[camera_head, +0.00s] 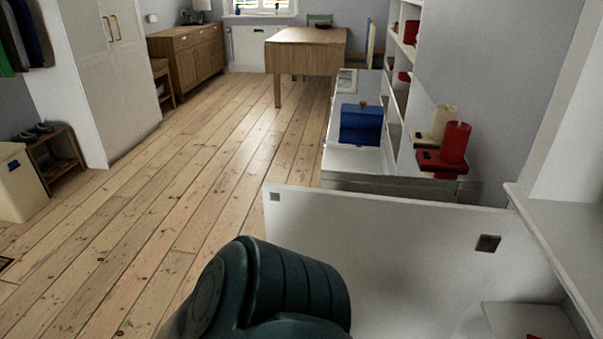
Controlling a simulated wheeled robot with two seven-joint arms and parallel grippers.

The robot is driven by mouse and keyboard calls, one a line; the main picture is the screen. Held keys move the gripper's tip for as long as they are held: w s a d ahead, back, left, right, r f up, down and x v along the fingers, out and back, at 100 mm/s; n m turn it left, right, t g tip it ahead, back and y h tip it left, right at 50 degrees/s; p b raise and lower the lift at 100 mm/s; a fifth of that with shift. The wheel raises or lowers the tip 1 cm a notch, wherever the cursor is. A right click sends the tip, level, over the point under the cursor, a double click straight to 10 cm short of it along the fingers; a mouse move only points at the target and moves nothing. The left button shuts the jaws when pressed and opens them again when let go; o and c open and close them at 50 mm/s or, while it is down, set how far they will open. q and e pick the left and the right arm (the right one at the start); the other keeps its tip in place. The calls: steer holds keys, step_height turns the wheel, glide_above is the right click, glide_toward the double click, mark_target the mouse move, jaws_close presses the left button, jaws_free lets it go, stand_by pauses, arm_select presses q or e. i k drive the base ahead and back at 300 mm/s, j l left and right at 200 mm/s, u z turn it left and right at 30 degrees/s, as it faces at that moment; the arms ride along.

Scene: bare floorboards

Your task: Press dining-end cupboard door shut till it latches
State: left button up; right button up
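A white cupboard door (385,235) stands open in the lower middle and right, reaching out from the white cupboard (570,240) at the right edge. A small grey metal plate (275,197) sits near its free upper corner, and a darker square fitting (488,243) is nearer the cupboard side. A pale shelf (535,320) shows inside the opening at lower right. A dark green link of my arm is at the bottom, in front of the door's lower left part. Neither gripper is in view. Whether my arm touches the door cannot be told.
Beyond the door is a low unit with a blue box (360,124), a red candle (455,143) and a cream candle (441,124). Open floorboards (190,180) lie left. A wooden table (305,50), sideboard (187,55) and white wardrobe (105,80) stand farther off.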

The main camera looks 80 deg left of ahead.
mark_target(410, 269)
steer(key=k+j, duration=0.85)
steer(key=j, duration=0.15)
steer(key=u, duration=1.85)
